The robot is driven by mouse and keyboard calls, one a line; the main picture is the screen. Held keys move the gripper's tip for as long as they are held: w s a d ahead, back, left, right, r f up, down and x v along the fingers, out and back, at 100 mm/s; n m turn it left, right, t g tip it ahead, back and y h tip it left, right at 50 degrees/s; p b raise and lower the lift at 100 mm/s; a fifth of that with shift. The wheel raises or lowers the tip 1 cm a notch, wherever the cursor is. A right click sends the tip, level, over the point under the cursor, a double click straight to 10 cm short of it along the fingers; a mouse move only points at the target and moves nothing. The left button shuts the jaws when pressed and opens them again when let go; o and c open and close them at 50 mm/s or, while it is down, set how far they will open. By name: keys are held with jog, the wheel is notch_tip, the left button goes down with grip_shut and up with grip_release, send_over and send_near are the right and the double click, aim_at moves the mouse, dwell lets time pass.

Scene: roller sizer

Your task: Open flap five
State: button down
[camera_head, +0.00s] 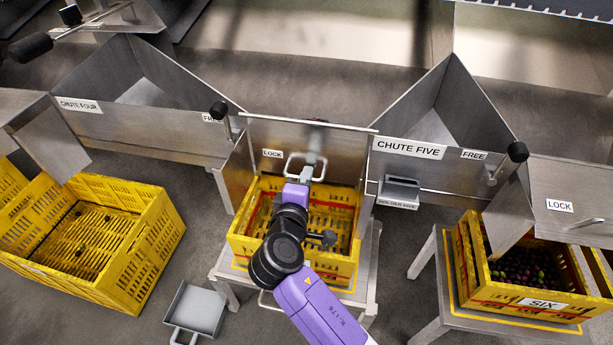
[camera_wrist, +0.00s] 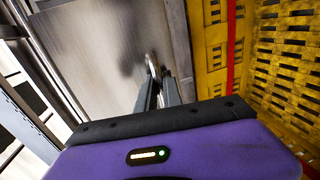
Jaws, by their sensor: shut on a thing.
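The flap (camera_head: 335,148) below the long rod beside the CHUTE FIVE sign (camera_head: 410,148) is a grey metal plate with a LOCK label and a bar handle (camera_head: 293,163). It stands roughly upright behind the yellow crate. My gripper (camera_head: 306,174) is shut on this handle. In the wrist view, the fingers (camera_wrist: 157,84) close at the handle (camera_wrist: 151,64), with the metal plate (camera_wrist: 100,50) behind. The black-knobbed lever (camera_head: 219,110) left of the flap leans over a FREE label. My arm hides part of the crate.
A yellow crate (camera_head: 238,245) stands on a metal stand under the flap. A grey scoop (camera_head: 195,308) lies on the floor. Another crate (camera_head: 150,235) is at left. Crate SIX (camera_head: 500,308) with dark fruit is at right. A small holder (camera_head: 400,188) sits right of the flap.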

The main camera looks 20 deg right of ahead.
jog(key=s+a+r+g+y+p, duration=0.2)
jog(key=s+r+g+y+p, duration=0.1)
jog(key=p, duration=1.6)
jog(key=s+a+r+g+y+p, duration=0.3)
jog(key=r+g+p, duration=0.3)
jog(key=p, duration=1.4)
notch_tip(320, 180, up, 3)
jog(key=shift+s+a+f+g+y, duration=0.1)
jog(key=shift+s+a+g+y, duration=0.4)
jog(key=shift+s, duration=0.4)
jog(key=shift+d+p, duration=0.15)
jog(key=shift+p, duration=0.2)
jog(key=c, duration=1.8)
grip_release()
jog(key=shift+o, duration=0.2)
